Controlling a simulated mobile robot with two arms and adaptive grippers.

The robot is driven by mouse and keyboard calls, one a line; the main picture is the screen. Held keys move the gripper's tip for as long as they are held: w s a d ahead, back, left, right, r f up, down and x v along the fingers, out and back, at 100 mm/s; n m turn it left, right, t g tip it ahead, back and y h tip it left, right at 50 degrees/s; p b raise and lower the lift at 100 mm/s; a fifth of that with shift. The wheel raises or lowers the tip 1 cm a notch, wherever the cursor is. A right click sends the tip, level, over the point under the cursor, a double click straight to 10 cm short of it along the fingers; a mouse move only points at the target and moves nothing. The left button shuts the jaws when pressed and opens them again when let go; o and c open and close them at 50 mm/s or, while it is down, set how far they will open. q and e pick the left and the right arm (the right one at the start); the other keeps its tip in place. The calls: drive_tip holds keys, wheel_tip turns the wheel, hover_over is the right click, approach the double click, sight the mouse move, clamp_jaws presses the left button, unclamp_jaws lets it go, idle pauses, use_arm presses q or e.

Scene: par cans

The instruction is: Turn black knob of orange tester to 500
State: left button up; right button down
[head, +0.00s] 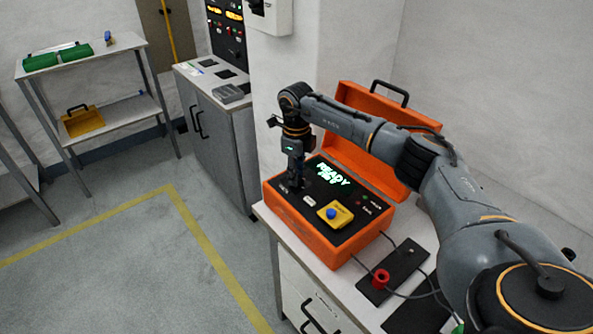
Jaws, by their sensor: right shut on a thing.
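The orange tester (308,246) is an open case on a white cabinet at the right, its lid raised behind it. Its black panel has a lit green display (332,174) reading "READY" with a second line too small to tell. A blue knob on a yellow plate (335,213) sits at the panel's front. My right gripper (296,186) points down at the panel's left part and is shut on the black knob, which the fingers mostly hide. The knob's scale and pointer cannot be read. My left gripper is not in view.
A black plate with a red cylinder (381,278) and cables lies on the cabinet top (346,286) in front of the tester. A grey cabinet (222,132) stands behind left. A shelf (112,112) holds green cases and a yellow box.

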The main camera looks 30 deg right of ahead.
drive_tip(key=m+p, duration=0.1)
drive_tip(key=m, duration=0.5)
drive_tip(key=shift+r+p, duration=0.15)
drive_tip(key=shift+p, duration=0.2)
drive_tip(key=m+p, duration=0.1)
drive_tip(key=m, duration=0.4)
drive_tip(key=shift+m+p, duration=0.4)
drive_tip(key=m+p, duration=0.2)
drive_tip(key=m, duration=0.3)
drive_tip(key=shift+w+m, duration=0.1)
drive_tip(key=shift+m, duration=0.2)
drive_tip(key=m+p, duration=0.2)
drive_tip(key=m, duration=0.3)
drive_tip(key=shift+m+p, duration=0.3)
drive_tip(key=shift+m, duration=0.1)
drive_tip(key=c, duration=1.1)
unclamp_jaws()
